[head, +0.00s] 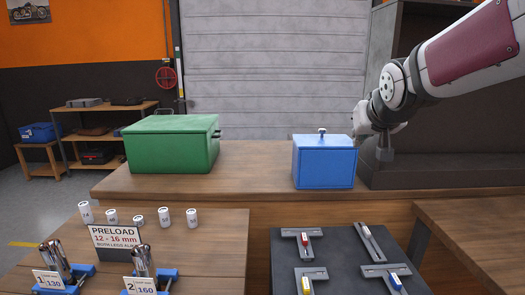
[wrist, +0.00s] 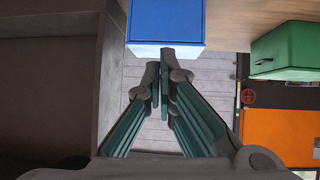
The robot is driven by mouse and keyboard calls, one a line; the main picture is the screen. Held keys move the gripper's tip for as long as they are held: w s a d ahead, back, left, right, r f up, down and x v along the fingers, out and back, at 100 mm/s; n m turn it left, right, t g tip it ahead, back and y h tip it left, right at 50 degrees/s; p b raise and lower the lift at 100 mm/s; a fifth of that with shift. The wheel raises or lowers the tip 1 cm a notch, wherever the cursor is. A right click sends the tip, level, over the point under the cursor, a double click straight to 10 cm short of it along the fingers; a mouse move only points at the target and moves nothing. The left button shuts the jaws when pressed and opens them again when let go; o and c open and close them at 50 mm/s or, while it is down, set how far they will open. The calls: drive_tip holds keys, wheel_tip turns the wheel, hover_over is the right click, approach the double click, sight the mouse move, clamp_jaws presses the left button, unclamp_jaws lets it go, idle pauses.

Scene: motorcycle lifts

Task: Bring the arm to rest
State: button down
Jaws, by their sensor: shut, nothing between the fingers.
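My arm (head: 458,52) reaches in from the upper right in the head view. My gripper (head: 385,153) hangs at its end, just right of the blue box (head: 324,165), and looks small and partly hidden by the wrist. In the wrist view my gripper (wrist: 165,78) has its fingertips close together, with nothing held. The blue box (wrist: 165,22) shows beyond the fingertips at the top of that view. I cannot tell the exact gap between the gripper and the box.
A green box (head: 170,145) stands on the wooden bench (head: 255,160), left of the blue box. In front are a preload sign (head: 115,237), several small white cylinders (head: 164,217) and a dark mat (head: 345,262) with gauges. A dark shelf unit (head: 450,155) stands behind the gripper.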

drive_tip(key=s+a+f+g+p, duration=0.1)
drive_tip(key=s+f+g, duration=0.1)
drive_tip(key=s, duration=1)
drive_tip(key=s+a+f+g+p, duration=0.1)
drive_tip(key=s+f+g+p, duration=0.1)
drive_tip(key=s, duration=1.1)
drive_tip(key=s+a+f+g+y+p, duration=0.1)
drive_tip(key=s+f+g+p, duration=0.1)
drive_tip(key=s, duration=1.1)
drive_tip(key=shift+a+f+n+g, duration=0.25)
drive_tip(key=shift+a+n+g, duration=0.05)
drive_tip(key=shift+a+g, duration=0.1)
